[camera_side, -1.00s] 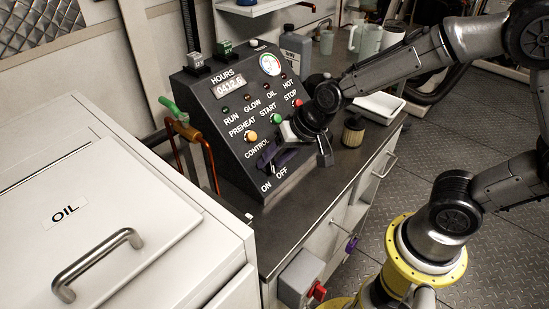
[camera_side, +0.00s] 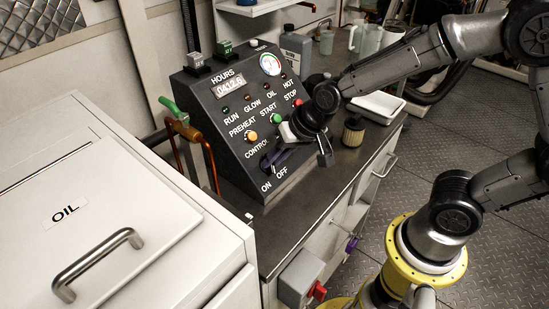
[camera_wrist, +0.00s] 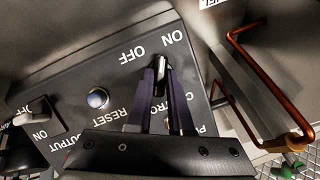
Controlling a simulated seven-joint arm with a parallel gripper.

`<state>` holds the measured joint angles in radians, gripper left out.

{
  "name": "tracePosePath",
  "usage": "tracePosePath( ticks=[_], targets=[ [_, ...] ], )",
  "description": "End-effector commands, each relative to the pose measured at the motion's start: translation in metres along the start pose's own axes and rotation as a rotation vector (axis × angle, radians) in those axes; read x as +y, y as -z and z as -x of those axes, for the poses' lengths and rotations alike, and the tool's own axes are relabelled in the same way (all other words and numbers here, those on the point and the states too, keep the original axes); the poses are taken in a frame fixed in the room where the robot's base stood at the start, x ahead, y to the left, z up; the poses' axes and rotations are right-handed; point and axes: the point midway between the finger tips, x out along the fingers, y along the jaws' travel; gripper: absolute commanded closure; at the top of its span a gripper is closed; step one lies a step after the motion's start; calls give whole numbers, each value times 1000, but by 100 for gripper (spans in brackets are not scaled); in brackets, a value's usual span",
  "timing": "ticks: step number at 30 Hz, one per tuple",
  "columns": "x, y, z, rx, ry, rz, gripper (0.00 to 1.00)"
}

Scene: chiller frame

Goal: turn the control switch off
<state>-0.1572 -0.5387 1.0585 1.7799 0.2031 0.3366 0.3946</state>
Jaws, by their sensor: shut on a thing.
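The control panel (camera_side: 225,125) is a dark sloped box with a CONTROL switch low on its face, above the ON and OFF labels. My gripper (camera_side: 273,160) reaches the panel from the right, with its dark purple fingers at the switch. The lever's base is largely hidden by the fingers. I cannot tell exactly which label it points to.
An orange pipe (camera_side: 178,155) with a green-handled end (camera_side: 172,108) stands left of the panel. The OIL cabinet (camera_side: 110,170) fills the left front.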

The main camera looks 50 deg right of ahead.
Motion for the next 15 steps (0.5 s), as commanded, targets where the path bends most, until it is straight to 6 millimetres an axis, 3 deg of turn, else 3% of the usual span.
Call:
tracePosePath(
  ticks=[15],
  targets=[
    [-4, -1, 0, -2, -131, 399, 100]
  ],
)
